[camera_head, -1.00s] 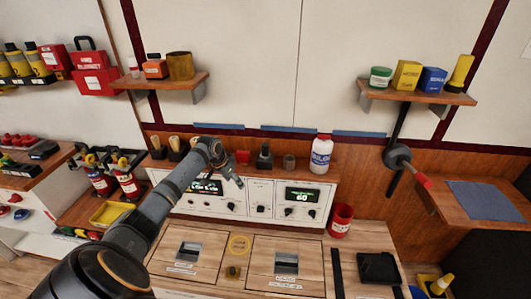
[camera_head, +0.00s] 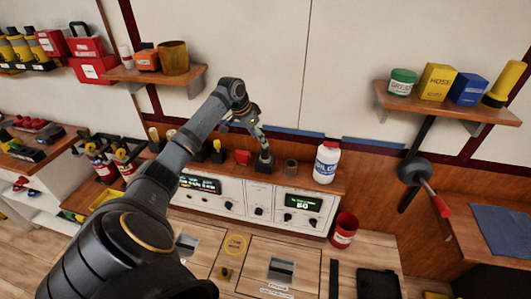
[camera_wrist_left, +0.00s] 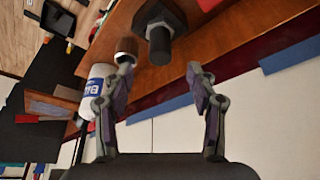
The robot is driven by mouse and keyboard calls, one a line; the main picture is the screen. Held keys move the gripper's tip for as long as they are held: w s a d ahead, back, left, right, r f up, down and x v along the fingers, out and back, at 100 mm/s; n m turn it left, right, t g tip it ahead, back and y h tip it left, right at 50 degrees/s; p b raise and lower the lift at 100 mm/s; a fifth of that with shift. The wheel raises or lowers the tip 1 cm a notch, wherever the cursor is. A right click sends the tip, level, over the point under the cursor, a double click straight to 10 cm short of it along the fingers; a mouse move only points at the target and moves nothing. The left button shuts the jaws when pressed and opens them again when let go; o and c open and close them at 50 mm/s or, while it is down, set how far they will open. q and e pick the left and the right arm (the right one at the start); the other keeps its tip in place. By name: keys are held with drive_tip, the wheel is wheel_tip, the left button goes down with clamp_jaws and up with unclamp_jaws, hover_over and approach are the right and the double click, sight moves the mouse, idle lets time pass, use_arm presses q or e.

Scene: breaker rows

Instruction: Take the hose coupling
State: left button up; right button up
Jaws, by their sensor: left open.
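A dark piece with a hexagonal body and a round stub, which looks like the hose coupling (camera_head: 264,164), stands on the wooden ledge above the control panel. In the left wrist view the coupling (camera_wrist_left: 160,38) lies ahead of the fingertips, centred between them. My left gripper (camera_head: 259,141) is open and empty, just above the coupling in the head view. In the left wrist view the two fingers of the left gripper (camera_wrist_left: 160,66) are spread wide. My right gripper is not in view.
A small brown-grey cylinder (camera_head: 291,168) stands close right of the coupling, then a white bottle (camera_head: 326,163) with a red cap. A red item (camera_head: 242,157) is close on the left. The wall is behind the ledge.

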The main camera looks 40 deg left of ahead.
sight(262, 148)
use_arm(q)
drive_tip(key=shift+w+d+f, duration=0.1)
drive_tip(key=shift+w+f, duration=0.6)
drive_tip(key=shift+f, duration=0.2)
drive_tip(key=shift+d+f+p, duration=0.1)
drive_tip(key=shift+f+p, duration=0.3)
drive_tip(key=shift+f, duration=0.05)
drive_tip(key=x, duration=0.2)
drive_tip(key=shift+w+d+f+p, duration=0.15)
drive_tip(key=shift+f+p, duration=0.25)
drive_tip(key=shift+w+f, duration=0.3)
drive_tip(key=shift+f, duration=0.35)
drive_tip(key=shift+s+r, duration=0.1)
drive_tip(key=shift+c, duration=1.2)
clamp_jaws()
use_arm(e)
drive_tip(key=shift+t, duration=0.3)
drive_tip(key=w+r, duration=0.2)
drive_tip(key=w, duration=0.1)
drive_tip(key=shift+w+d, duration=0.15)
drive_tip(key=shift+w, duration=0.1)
